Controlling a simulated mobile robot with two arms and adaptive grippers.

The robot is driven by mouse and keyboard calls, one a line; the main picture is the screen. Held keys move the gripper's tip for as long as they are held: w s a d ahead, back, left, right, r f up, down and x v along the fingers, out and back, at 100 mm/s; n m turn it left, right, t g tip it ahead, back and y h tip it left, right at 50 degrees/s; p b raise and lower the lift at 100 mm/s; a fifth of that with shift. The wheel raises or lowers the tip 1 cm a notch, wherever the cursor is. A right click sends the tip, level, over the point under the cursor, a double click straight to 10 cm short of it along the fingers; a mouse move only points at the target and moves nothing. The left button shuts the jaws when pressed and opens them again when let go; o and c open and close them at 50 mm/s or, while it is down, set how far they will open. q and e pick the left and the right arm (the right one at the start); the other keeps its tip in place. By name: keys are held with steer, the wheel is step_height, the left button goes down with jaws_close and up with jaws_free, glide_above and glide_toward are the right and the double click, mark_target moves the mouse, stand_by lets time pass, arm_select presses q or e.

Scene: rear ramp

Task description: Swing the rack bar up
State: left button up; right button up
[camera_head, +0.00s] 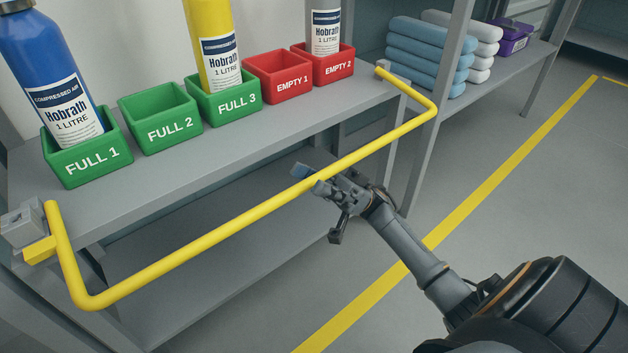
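The yellow rack bar (200,245) is a long U-shaped bar in front of the shelf. It hangs out from two end mounts, the near one (38,232) at the left and the far one (383,72) at the right. My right gripper (312,180) is at the middle of the bar. One fingertip shows above the bar and the other below it, with the bar passing between them. I cannot tell whether the fingers press on the bar. My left gripper is not in view.
The grey shelf (225,140) carries green boxes (85,160) and red boxes (278,78), some holding Hobrath cylinders (60,85). Blue rolls (425,55), paler rolls and a purple box (515,38) stand on a shelf behind. Floor with a yellow line (500,165) is open at right.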

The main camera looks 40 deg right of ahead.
steer(key=shift+a+r, duration=0.15)
steer(key=shift+r, duration=0.05)
jaws_close()
stand_by(0.3)
